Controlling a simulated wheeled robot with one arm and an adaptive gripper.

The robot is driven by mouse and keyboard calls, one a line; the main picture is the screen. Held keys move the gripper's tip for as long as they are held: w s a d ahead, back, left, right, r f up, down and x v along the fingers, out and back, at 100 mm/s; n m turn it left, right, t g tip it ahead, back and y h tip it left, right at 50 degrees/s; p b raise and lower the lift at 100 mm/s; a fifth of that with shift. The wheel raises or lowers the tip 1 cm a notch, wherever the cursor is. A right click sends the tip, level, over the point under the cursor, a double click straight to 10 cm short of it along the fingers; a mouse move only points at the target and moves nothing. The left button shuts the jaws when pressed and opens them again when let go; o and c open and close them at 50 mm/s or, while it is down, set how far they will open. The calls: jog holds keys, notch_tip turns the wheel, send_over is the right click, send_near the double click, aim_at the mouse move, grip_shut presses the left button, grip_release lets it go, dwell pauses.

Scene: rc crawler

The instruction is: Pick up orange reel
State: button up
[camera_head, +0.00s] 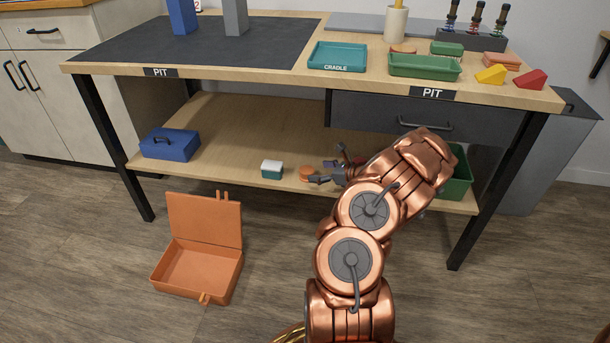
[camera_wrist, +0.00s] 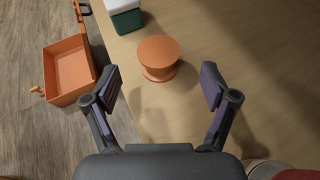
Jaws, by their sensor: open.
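The orange reel (camera_head: 306,174) stands upright on the lower wooden shelf (camera_head: 240,135) of the workbench. In the wrist view the reel (camera_wrist: 158,57) is a spool with a flat round top, a little beyond the fingertips and between their lines. My gripper (camera_wrist: 160,82) is open and empty, its two fingers spread wide with bare shelf between them. In the head view my gripper (camera_head: 325,171) is over the shelf, just right of the reel, and the two look close. I cannot tell the height of the fingers above the shelf.
A white and green box (camera_head: 272,169) stands left of the reel. A blue toolbox (camera_head: 170,144) is at the shelf's left end, a green bin (camera_head: 459,175) at its right. An open orange case (camera_head: 200,268) lies on the floor. The bench top and drawer (camera_head: 425,122) are above.

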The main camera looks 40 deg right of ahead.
aim_at(306, 170)
jog(key=b+x, duration=0.2)
jog(key=x, duration=0.3)
jog(key=shift+a+b, duration=0.15)
jog(key=shift+b, duration=0.25)
jog(key=shift+w, duration=0.35)
jog(key=shift+r, duration=0.1)
jog(key=c, duration=1.3)
